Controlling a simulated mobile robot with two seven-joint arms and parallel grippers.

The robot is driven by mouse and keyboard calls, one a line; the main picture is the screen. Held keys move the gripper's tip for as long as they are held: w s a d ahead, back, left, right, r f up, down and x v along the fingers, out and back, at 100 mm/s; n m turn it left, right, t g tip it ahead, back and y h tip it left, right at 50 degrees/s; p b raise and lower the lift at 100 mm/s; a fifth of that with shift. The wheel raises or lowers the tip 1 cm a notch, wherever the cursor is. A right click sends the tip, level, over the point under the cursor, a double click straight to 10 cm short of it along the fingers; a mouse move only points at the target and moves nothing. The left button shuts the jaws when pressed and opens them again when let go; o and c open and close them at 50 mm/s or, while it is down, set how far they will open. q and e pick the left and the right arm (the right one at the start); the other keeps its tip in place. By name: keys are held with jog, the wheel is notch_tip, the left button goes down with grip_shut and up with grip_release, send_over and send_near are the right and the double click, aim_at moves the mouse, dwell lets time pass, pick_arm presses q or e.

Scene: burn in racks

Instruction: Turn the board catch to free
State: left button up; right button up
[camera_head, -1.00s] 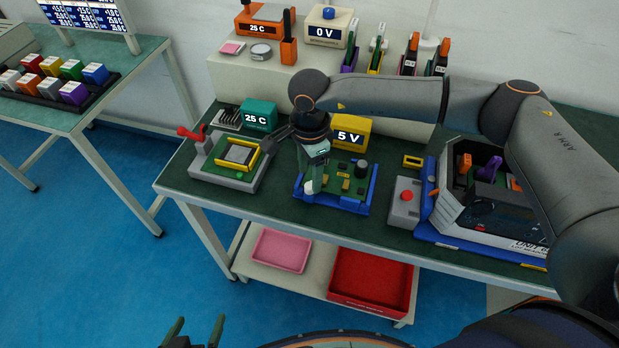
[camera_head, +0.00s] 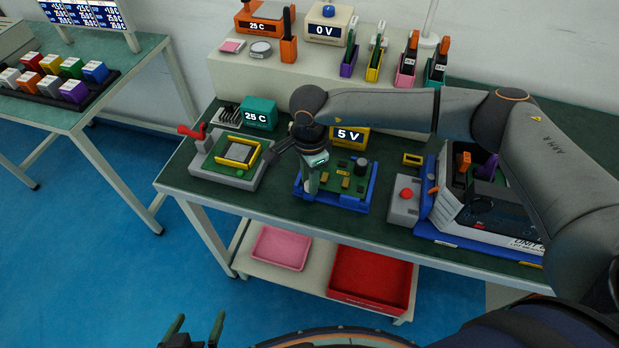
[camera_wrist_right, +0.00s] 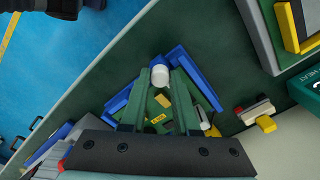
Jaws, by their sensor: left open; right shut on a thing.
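The green circuit board (camera_head: 345,177) lies in a blue cradle (camera_head: 352,206) at the middle of the bench. My right gripper (camera_head: 311,188) reaches down at the cradle's left side. In the right wrist view its green fingers (camera_wrist_right: 159,88) are closed on a white round-topped knob (camera_wrist_right: 160,75), which appears to be the board catch. The blue cradle (camera_wrist_right: 118,103) and green board lie beneath the fingers there. The fingers hide the knob's base, and I cannot tell its turn setting. My left gripper (camera_head: 195,333) is open and empty, low in front, away from the bench.
A grey fixture with a yellow frame (camera_head: 238,153) and red lever stands left of the cradle. A 5 V display (camera_head: 349,135) is behind. A grey box with a red button (camera_head: 405,194) and an open unit (camera_head: 490,205) stand to the right.

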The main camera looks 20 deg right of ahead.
grip_shut()
jog(key=shift+m, duration=0.3)
jog(key=m+b, duration=0.2)
jog(key=m, duration=0.1)
jog(key=shift+f, duration=0.1)
jog(key=m+b, duration=0.2)
jog(key=m, duration=0.3)
jog(key=m+b, duration=0.1)
jog(key=m, duration=0.3)
jog(key=m+b, duration=0.1)
jog(key=m, duration=0.4)
jog(key=shift+r, duration=0.2)
dwell(0.5)
